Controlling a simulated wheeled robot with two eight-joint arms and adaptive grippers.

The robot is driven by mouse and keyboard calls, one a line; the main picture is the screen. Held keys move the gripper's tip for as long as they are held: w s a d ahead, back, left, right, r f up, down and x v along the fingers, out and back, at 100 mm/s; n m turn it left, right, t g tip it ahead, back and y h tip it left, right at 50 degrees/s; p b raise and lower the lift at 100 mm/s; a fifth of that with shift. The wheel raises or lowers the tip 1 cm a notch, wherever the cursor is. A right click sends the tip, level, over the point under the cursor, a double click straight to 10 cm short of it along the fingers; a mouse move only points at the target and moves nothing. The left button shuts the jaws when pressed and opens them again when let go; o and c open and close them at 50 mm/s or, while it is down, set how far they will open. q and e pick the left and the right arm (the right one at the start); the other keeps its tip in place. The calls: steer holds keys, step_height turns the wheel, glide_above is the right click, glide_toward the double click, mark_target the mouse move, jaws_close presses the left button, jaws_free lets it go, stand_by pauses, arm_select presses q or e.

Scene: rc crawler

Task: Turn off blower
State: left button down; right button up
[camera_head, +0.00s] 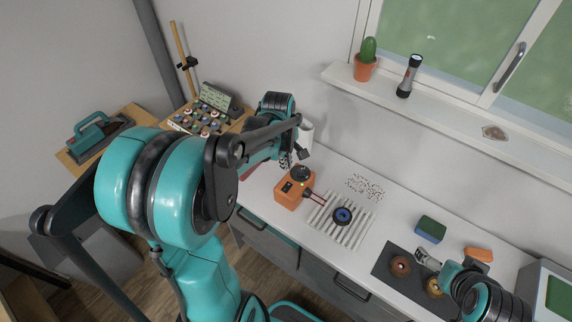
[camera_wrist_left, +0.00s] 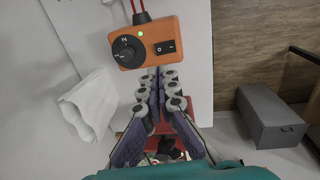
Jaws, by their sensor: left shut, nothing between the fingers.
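An orange box (camera_head: 291,192) with a black knob on top stands on the white counter. In the left wrist view the orange box (camera_wrist_left: 150,42) shows its knob (camera_wrist_left: 127,50), a lit green light and a black rocker switch (camera_wrist_left: 165,47) marked O and I. Red leads run from it towards a round blue and black part (camera_head: 343,215) on a ribbed mat. My left gripper (camera_wrist_left: 160,74) is shut and empty, its fingertips just below the box's switch side in the wrist view; contact is unclear. My right gripper (camera_head: 429,260) is over the dark mat, its opening unclear.
Farther right on the counter are a dark mat (camera_head: 388,268) with round parts, a green and blue block (camera_head: 431,229) and an orange block (camera_head: 478,254).

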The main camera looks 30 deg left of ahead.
mark_target(289, 185)
arm_select(q)
steer(key=f, duration=0.3)
steer(key=w+f+b, duration=0.1)
steer(key=f, duration=0.3)
steer(key=f+b, duration=0.1)
steer(key=f, duration=0.2)
steer(key=shift+w+f, duration=0.2)
steer(key=shift+f, duration=0.2)
steer(key=shift+f, duration=0.1)
steer(key=shift+w+f+b, duration=0.1)
steer(key=shift+f+b, duration=0.2)
steer(key=shift+b, duration=0.4)
steer(key=shift+d+r, duration=0.1)
